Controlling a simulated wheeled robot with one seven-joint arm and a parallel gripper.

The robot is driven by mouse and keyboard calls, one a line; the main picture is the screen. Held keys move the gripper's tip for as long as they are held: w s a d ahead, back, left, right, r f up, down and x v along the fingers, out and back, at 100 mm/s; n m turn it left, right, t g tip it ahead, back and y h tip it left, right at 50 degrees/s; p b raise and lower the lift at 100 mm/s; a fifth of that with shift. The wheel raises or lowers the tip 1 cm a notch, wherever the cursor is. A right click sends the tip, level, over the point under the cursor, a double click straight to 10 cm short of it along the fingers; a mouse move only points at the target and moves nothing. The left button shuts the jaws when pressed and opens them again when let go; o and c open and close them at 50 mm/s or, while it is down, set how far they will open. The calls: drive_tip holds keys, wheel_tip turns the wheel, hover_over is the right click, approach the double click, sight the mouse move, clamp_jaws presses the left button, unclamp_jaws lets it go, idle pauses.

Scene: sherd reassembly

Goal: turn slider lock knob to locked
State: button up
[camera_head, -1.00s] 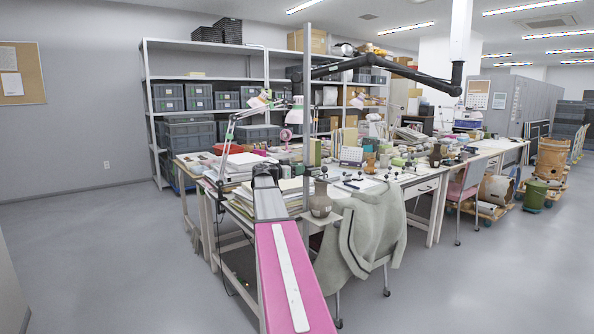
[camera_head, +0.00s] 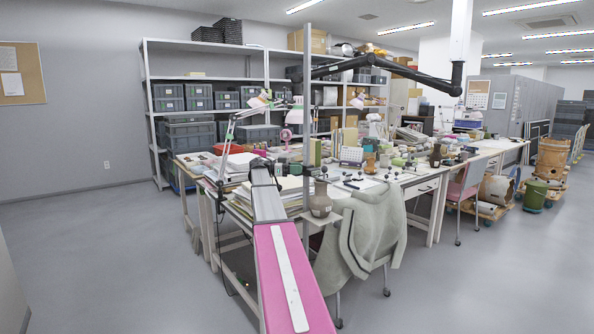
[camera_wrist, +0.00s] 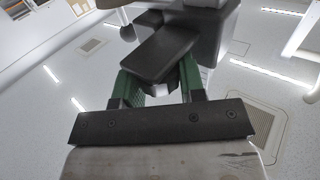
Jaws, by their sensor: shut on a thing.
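A dark grey, flat block, which looks like the slider lock knob (camera_wrist: 162,52), sits between the green fingers of my gripper (camera_wrist: 158,84) in the wrist view. My gripper is shut on it, and the knob is tilted in that picture. A larger grey body (camera_wrist: 213,30) is just behind the knob and partly hidden by it. In the head view, the end of my arm is beside the upright metal pole (camera_head: 307,110), over the near end of the desk. The knob is too small there to make out its lock marks.
A black boom (camera_head: 400,73) reaches right from the pole's upper part. Paper stacks (camera_head: 285,193) and a brown jar (camera_head: 320,203) stand near the pole. A chair with a grey-green coat (camera_head: 365,235) is at the right. Floor to the left is open.

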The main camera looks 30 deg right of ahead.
idle(0.4)
drive_tip(key=o, duration=0.9)
drive_tip(key=shift+w+a, duration=0.1)
drive_tip(key=v, duration=1)
drive_tip(key=shift+w+a, duration=0.15)
drive_tip(key=shift+w, duration=0.1)
